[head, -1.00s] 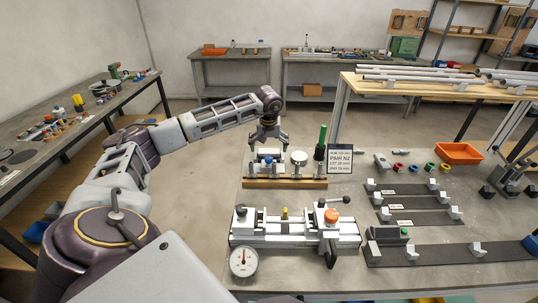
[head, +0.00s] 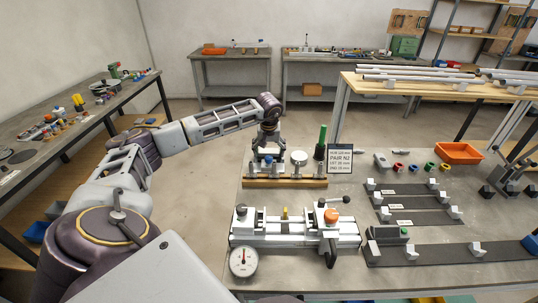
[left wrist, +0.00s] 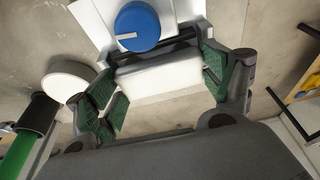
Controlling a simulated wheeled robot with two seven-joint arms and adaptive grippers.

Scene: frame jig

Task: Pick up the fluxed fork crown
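A pale, block-like part that looks like the fork crown (left wrist: 160,76) lies between the green pads of my left gripper (left wrist: 160,88) in the left wrist view. The fingers stand open on either side of it; no firm grip shows. In the head view my left gripper (head: 267,152) points down over the left part of a wooden rack (head: 284,183), mostly covering the part there. Flux on the crown cannot be made out. My right gripper is not in view.
A round blue cap (left wrist: 137,26) is close to the pale block. A white round pot (head: 299,158) and a green-handled tool (head: 321,141) stand to the right, near a sign (head: 340,159). A clamping jig (head: 295,229) with a dial is in front.

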